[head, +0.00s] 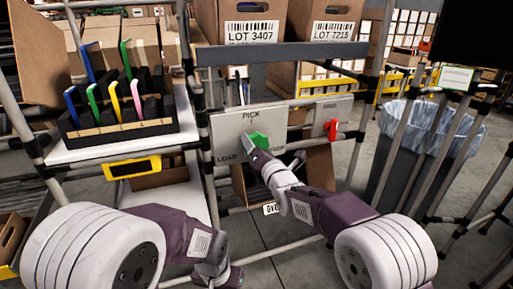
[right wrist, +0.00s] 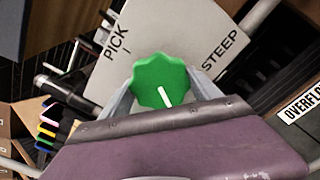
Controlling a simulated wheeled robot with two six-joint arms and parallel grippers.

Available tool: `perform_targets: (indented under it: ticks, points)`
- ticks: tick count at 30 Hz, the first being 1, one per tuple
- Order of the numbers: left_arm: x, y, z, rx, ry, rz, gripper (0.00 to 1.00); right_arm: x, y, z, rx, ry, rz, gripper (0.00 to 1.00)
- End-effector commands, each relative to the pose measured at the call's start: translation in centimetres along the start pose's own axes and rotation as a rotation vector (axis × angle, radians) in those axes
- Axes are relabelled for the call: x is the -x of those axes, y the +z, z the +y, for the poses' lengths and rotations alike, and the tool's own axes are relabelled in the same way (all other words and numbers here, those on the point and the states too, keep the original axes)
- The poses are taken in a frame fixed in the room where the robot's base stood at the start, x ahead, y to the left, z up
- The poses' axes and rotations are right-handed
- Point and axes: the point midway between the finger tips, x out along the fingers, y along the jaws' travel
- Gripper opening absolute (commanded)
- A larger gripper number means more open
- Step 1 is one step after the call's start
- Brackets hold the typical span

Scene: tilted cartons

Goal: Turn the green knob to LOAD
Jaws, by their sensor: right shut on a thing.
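The green knob (head: 258,140) sits on a grey panel (head: 285,115) marked PICK at the top and LOAD at the lower left. My right gripper (head: 254,153) is at the knob from below and is shut on it. In the right wrist view the knob (right wrist: 157,77) is between the two fingers of the gripper (right wrist: 161,90). Its white mark points down in that view, away from the PICK and STEEP words. LOAD is hidden there. My left arm is low at the left in the head view; its fingers do not show.
A red switch (head: 331,128) is on the panel's right part. A rack of coloured folders (head: 115,100) stands on a white shelf at the left. Cartons (head: 245,20) stand above the panel. A lined grey bin (head: 405,160) stands at the right.

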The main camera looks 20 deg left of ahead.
Motion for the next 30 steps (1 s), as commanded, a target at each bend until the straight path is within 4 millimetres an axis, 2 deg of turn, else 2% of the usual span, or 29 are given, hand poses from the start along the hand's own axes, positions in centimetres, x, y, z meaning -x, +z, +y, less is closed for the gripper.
perform_targets:
  ticks: [16,17,19,30]
  points:
    - [-0.06,0.01,0.00,0.000,0.000,0.000,0.36,0.01,-0.29,-0.18,0.028,-0.004,0.007,0.31]
    - [-0.06,0.01,0.00,0.000,0.000,0.000,0.36,0.01,-0.29,-0.19,0.028,-0.004,0.007,0.74]
    - [-0.06,0.01,0.00,0.000,0.000,0.000,0.36,0.01,-0.27,-0.17,0.027,-0.004,0.006,0.93]
    - [0.08,-0.01,0.00,0.000,0.000,0.000,0.36,0.35,-0.03,-0.01,0.024,-0.002,0.002,0.93]
